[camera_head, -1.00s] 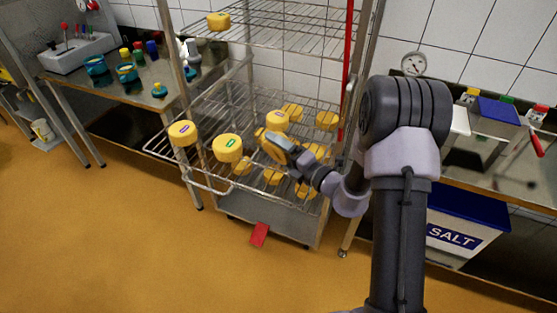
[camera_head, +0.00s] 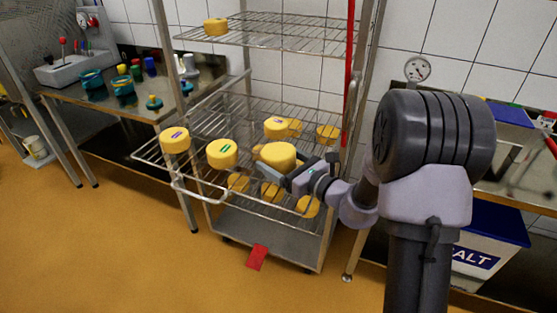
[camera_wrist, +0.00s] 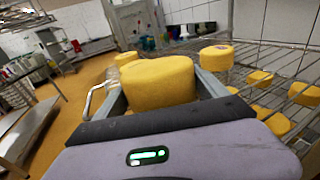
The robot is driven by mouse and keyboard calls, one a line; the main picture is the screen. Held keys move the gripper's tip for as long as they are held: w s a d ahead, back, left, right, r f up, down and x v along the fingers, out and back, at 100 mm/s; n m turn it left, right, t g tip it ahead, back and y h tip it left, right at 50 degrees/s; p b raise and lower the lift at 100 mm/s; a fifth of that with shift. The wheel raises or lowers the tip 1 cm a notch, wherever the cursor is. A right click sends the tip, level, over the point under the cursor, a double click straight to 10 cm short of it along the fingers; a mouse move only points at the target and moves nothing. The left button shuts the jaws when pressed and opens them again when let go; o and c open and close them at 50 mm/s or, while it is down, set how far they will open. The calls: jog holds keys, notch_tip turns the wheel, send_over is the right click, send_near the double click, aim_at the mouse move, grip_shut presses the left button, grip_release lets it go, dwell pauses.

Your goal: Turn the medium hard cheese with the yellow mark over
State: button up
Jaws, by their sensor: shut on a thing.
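My gripper (camera_head: 284,174) is shut on a yellow cheese wheel (camera_head: 280,155) at the front of the cart's middle rack. In the wrist view the held cheese (camera_wrist: 158,84) sits between the two fingers of my gripper (camera_wrist: 160,92). Its upper face looks plain and close to level, with no mark showing. Its underside is hidden, and I cannot tell whether it touches the rack. Other cheeses stand on this rack: one with a purple mark (camera_head: 175,140) at the left, one with a green mark (camera_head: 222,154), and one with a bluish or purple mark (camera_head: 276,127) behind.
The wire rack cart has a top shelf (camera_head: 290,35) holding one cheese (camera_head: 216,26). Several more cheeses lie lower and to the right. A red upright (camera_head: 350,60) bounds the cart's right side. A red card (camera_head: 257,257) lies near the cart's base. A salt bin (camera_head: 485,240) stands at right.

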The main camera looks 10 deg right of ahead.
aim_at(291, 168)
jog(key=o, duration=1.2)
jog(key=shift+o, duration=0.2)
jog(key=shift+v, duration=3.5)
jog(key=shift+f, duration=0.15)
notch_tip(291, 168, up, 6)
jog(key=p, duration=0.5)
